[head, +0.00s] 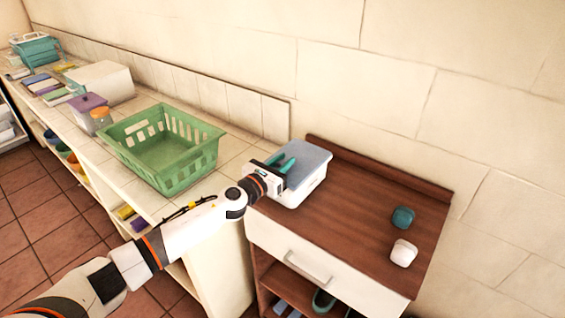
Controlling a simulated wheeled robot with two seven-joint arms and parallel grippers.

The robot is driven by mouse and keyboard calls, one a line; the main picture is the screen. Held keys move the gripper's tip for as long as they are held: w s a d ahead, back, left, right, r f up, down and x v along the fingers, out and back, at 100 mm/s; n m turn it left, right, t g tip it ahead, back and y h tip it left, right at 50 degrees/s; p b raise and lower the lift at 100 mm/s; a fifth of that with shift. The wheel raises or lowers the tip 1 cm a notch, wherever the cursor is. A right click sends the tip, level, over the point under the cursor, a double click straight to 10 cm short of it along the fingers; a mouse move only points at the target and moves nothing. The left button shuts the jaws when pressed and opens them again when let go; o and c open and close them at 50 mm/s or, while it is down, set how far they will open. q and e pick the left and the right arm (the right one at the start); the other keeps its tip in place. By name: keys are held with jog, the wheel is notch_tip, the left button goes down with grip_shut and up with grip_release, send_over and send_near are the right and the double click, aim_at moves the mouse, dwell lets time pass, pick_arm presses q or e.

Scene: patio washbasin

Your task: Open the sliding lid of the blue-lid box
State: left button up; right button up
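The blue-lid box (303,188) is a white container with a grey-blue lid (306,157). It stands on the left end of the brown cabinet top, and the lid appears to cover its top. My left gripper (284,164) is at the left side of the box, with its teal fingers over the lid's left part. The two fingers look apart with nothing visible between them. I cannot tell whether they touch the lid. The gripper hides the box's left side. My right gripper is not in view.
The brown cabinet top (350,215) holds a teal rounded item (402,218) and a white one (403,252) at right; its middle is clear. A wall is behind.

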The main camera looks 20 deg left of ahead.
pick_arm(q)
grip_shut()
jog(key=shift+d, duration=0.15)
jog(key=s+d+p, duration=0.3)
jog(key=d+p, duration=0.1)
jog(key=d, duration=0.5)
jog(key=shift+s, duration=0.2)
jog(key=o, duration=0.6)
grip_release()
